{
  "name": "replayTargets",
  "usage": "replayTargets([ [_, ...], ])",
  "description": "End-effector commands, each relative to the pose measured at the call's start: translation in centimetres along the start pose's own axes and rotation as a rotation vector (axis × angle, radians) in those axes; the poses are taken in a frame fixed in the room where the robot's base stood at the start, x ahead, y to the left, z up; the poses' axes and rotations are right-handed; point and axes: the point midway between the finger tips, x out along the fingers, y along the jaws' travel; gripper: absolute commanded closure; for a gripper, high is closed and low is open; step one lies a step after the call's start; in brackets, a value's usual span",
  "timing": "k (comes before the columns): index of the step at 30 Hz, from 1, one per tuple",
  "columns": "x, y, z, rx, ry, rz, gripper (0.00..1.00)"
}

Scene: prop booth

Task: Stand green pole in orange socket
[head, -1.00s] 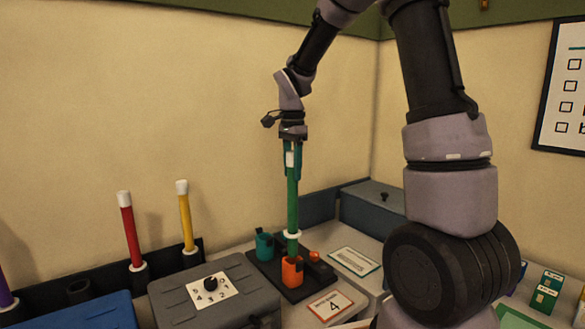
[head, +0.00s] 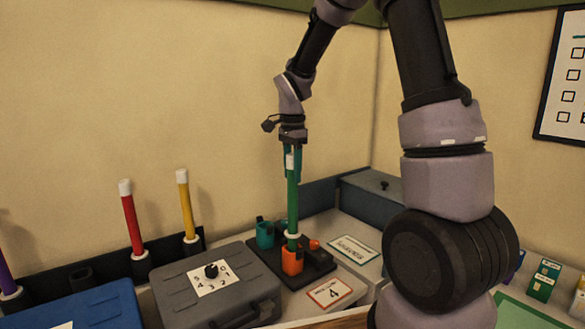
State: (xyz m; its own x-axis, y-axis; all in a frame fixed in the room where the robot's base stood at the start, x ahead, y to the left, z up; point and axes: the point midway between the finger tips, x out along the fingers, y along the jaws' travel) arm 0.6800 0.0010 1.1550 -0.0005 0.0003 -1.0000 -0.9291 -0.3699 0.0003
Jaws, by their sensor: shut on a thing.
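The green pole (head: 292,208) is upright, with a white collar (head: 292,237) near its lower end. My gripper (head: 292,165) is shut on its top from above. The orange socket (head: 292,262) stands on a dark base plate directly below the pole. The collar is at or just above the socket's rim. The pole's lower tip is hidden, apparently inside the socket; I cannot tell whether it touches the bottom.
A teal socket (head: 265,235) stands left of the orange one on the plate. A grey case (head: 240,295) with a dial lies in front left. Red (head: 132,225) and yellow (head: 187,212) poles stand in a rack at the left. A card marked 4 (head: 330,292) lies right.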

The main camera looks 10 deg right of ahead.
Motion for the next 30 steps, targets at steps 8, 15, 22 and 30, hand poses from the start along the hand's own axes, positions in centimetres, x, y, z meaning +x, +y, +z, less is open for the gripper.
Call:
replayTargets([
  [8,1.1,0.1,0.0,0.0,-0.001,0.001,1.0],
  [15,2.1,0.0,0.0,-0.001,0.0,0.001,1.0],
  [22,3.0,0.0,0.0,0.0,0.0,0.001,1.0],
  [30,3.7,0.0,0.0,0.0,0.0,0.0,1.0],
])
